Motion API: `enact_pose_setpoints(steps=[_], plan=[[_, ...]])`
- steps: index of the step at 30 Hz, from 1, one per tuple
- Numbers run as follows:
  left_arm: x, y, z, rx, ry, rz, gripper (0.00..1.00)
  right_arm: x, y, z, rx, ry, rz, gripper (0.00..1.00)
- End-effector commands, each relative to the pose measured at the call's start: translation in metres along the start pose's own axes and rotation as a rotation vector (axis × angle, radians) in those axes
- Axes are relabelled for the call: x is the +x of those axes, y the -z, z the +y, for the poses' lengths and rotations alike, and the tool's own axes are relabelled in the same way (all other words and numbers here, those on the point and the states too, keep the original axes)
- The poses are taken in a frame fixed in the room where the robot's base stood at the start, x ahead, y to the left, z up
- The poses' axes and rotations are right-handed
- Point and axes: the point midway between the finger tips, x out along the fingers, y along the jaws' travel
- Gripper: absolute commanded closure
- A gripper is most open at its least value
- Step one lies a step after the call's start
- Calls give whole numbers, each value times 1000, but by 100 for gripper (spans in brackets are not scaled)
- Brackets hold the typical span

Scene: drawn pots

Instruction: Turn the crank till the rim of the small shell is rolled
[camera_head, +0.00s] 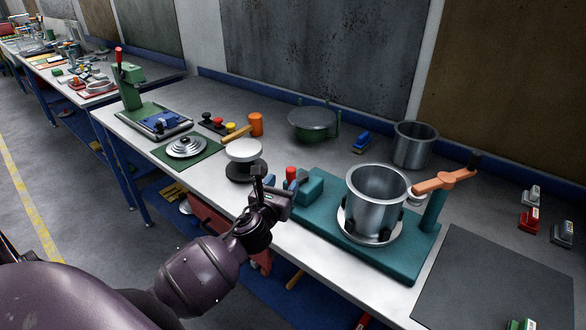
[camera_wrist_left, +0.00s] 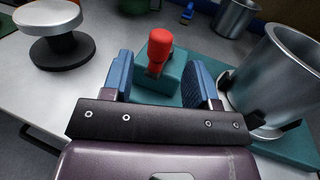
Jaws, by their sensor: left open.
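A small silver shell (camera_head: 372,205) stands upright, open end up, on a round plate among black rollers on a teal machine base (camera_head: 400,262). It also shows at the right of the left wrist view (camera_wrist_left: 288,75). An orange arm (camera_head: 440,182) with a dark knob sits on a teal post right of the shell. My left gripper (camera_head: 285,184) is open. In the left wrist view the red handle (camera_wrist_left: 159,48) shows between and beyond its blue fingers; contact is not visible.
A white-topped round stand (camera_head: 245,151) is just left of my gripper.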

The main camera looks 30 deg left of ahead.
Motion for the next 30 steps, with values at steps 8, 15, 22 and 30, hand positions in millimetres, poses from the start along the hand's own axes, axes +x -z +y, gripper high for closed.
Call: enact_pose_setpoints(steps=[8,15,22,30], plan=[[49,-1,-1,-3,0,-1,46,-2,-1,0,0,-1,-4,61],[72,0,-1,-2,1,0,46,-2,-1,0,0,-1,-5,61],[77,1,0,-2,1,2,46,-2,-1,0,0,-1,-4,61],[76,0,0,-3,1,1,63,-2,-1,0,0,-1,-4,61]])
